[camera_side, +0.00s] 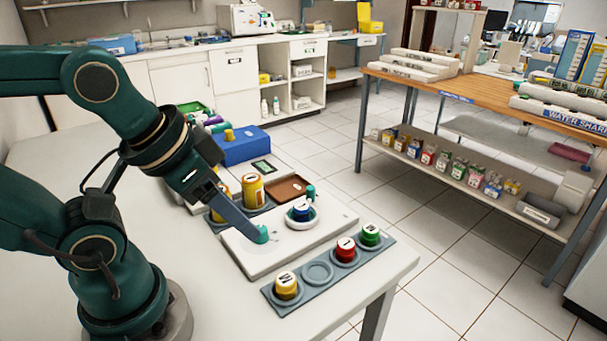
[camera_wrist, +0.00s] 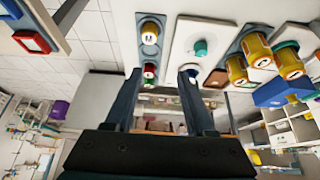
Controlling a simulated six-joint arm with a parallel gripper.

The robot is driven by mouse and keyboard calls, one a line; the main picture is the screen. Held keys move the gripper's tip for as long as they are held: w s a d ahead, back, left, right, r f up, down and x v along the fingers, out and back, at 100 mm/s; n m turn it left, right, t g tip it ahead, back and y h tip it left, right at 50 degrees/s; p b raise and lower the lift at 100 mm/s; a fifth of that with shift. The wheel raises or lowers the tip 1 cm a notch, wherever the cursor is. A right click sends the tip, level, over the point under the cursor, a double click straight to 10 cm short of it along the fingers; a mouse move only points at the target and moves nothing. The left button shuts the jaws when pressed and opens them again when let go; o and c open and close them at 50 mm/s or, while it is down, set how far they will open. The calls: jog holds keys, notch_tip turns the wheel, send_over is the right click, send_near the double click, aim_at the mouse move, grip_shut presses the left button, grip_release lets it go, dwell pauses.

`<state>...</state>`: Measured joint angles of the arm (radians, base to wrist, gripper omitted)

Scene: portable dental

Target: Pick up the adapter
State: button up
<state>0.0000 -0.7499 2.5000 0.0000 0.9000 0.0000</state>
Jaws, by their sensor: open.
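A small teal piece (camera_side: 261,234), which looks like the adapter, sits on the white board (camera_side: 290,247) near its front left. It also shows in the wrist view (camera_wrist: 200,47), beyond the tip of my right-hand finger. My gripper (camera_side: 250,235) reaches down over the board, its fingertips close beside the teal piece in the side view. In the wrist view the two fingers of my gripper (camera_wrist: 162,74) stand wide apart with nothing held between them. I cannot tell whether a finger touches the teal piece.
A white dish with a blue-topped jar (camera_side: 301,212) stands on the board, with another teal piece (camera_side: 310,191) behind. A grey rack (camera_side: 318,272) holds yellow, red and green jars and one empty round slot. A brown tray (camera_side: 287,188), amber jars (camera_side: 252,190) and a blue box (camera_side: 245,148) lie behind.

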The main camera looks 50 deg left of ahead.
jog(key=o, duration=0.4)
jog(key=shift+c, duration=0.2)
